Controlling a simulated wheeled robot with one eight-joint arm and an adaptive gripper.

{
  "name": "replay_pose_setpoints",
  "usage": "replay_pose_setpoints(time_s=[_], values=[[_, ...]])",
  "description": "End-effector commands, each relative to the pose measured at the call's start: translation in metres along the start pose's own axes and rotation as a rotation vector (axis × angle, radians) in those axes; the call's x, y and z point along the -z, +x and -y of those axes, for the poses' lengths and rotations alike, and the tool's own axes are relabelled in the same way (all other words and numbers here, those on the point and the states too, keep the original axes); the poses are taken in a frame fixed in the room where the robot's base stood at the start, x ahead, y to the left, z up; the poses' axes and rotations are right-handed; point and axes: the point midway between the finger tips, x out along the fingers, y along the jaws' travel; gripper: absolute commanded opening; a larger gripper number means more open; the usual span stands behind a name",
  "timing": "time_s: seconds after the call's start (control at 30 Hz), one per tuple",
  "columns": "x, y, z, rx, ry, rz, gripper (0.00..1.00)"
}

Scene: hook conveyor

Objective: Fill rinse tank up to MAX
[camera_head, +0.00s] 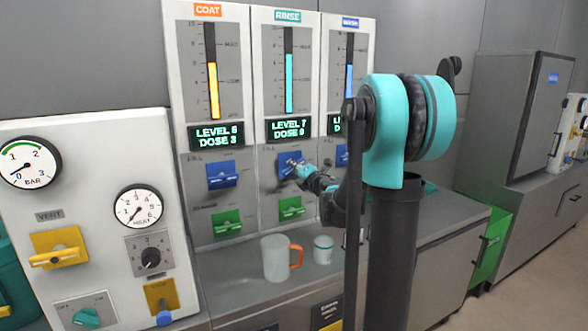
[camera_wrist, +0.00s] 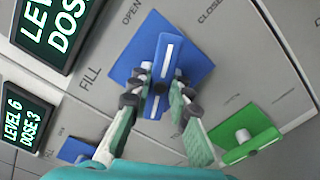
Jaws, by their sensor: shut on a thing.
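The rinse panel stands in the middle, with a RINSE label (camera_head: 287,16) on top. Its gauge (camera_head: 289,83) shows a cyan column reaching about halfway or a little higher. Its display (camera_head: 291,128) reads LEVEL 7, with a dose line below. My gripper (camera_head: 297,168) is at the blue FILL valve under this display. In the wrist view my gripper (camera_wrist: 158,85) is shut on the blue valve handle (camera_wrist: 168,62), with one finger on each side. The handle lies over a blue square plate (camera_wrist: 138,48), near the printed words FILL, OPEN and CLOSE. The rinse panel's green valve (camera_head: 291,207) is below.
The COAT panel (camera_head: 207,10) stands left, its display (camera_head: 217,135) reading LEVEL 6. The third panel (camera_head: 350,22) is partly behind my arm. A gauge panel (camera_head: 95,200) is at left.

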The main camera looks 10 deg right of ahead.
Motion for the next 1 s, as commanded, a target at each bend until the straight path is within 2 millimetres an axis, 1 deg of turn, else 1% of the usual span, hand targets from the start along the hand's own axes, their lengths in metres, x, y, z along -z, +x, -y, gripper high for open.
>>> replay_pose_setpoints(time_s=[0.2, 0.5, 0.7, 1.0], values=[[-0.0002, -0.0003, 0.0001, 0.0, 0.183, 0.001, 0.0], [-0.0003, -0.0004, 0.0, 0.0, 0.358, 0.001, 0.0], [-0.0003, -0.0004, 0.0, 0.0, 0.415, 0.001, 0.0], [-0.0003, -0.0005, 0.0001, 0.001, 0.435, 0.001, 0.0]])
